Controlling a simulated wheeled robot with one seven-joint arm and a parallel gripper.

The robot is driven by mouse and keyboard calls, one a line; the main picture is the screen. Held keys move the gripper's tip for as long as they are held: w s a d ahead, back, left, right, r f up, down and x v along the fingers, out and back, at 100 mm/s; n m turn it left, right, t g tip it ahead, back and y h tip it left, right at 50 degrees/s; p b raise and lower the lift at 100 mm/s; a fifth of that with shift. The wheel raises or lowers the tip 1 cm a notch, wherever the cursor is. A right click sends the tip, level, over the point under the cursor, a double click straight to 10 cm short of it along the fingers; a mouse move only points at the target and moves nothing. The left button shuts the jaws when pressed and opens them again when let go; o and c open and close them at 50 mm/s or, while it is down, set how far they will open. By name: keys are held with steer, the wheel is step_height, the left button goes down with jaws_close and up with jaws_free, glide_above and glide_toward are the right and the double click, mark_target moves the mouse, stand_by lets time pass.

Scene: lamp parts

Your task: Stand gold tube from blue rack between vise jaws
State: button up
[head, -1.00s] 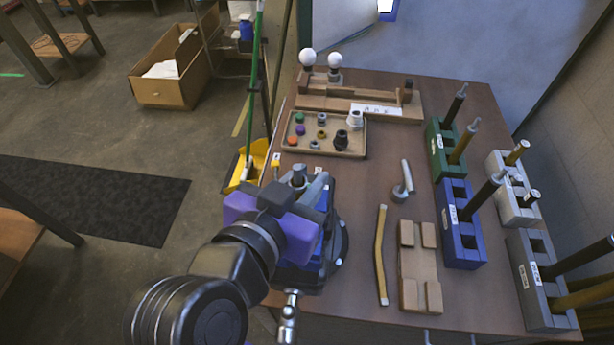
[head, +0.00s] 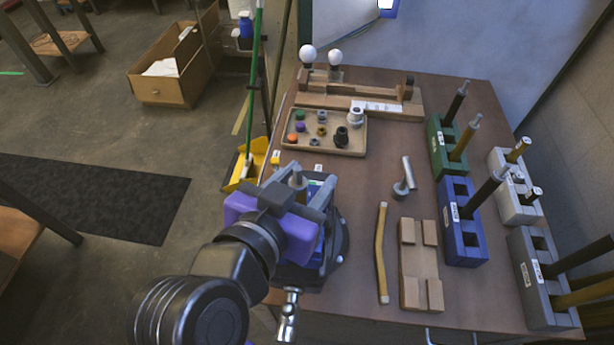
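My gripper (head: 300,183), with its purple body, is over the blue vise (head: 329,255) at the left front of the bench. Its grey fingers look spread apart, with the short grey-topped end of a tube (head: 298,178) showing between them. The tube looks upright, with a dull gold tint below its top. Its lower part and the vise jaws are mostly hidden by my gripper, so I cannot tell how it sits between the jaws. The blue rack (head: 472,250) holds one dark tube (head: 488,190); its other visible slots look empty.
Green (head: 437,160), white (head: 525,210) and grey (head: 545,310) racks with tubes stand to the right. A wooden cradle (head: 420,262), a curved strip (head: 381,255) and a grey fitting (head: 403,185) lie right of the vise. A parts tray (head: 355,148) is behind it.

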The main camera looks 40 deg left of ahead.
steer(key=shift+v, duration=3.9)
